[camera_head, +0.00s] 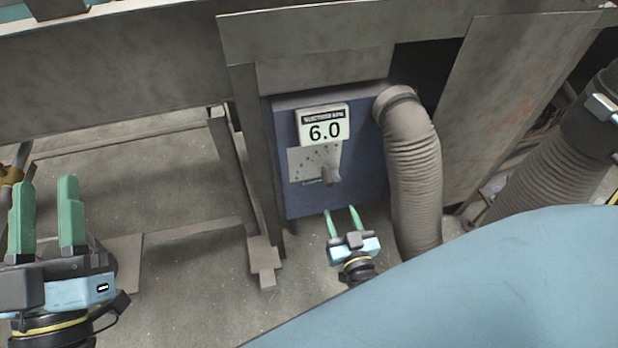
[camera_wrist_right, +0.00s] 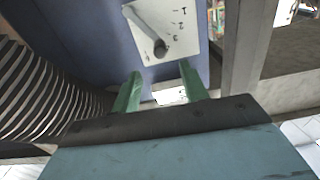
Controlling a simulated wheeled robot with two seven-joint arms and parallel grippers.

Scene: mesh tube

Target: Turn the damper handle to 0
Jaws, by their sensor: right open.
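The damper handle (camera_head: 331,174) is a grey lever on a pale dial plate (camera_head: 301,165) with small marks, fixed to the front of a blue box (camera_head: 360,180). A display (camera_head: 324,130) above it reads 6.0. In the right wrist view the handle (camera_wrist_right: 150,32) slants across the plate (camera_wrist_right: 180,38), beyond my fingertips. My right gripper (camera_head: 343,211) is open and empty, just below the box's front and apart from the handle; its green fingers also show in the right wrist view (camera_wrist_right: 158,82). My left gripper (camera_head: 44,190) is open and empty at the far left, well away from the box.
A ribbed grey hose (camera_head: 415,160) runs down the box's right side, close to my right gripper. A metal post (camera_head: 243,165) stands left of the box. A darker hose (camera_head: 545,165) is at the right.

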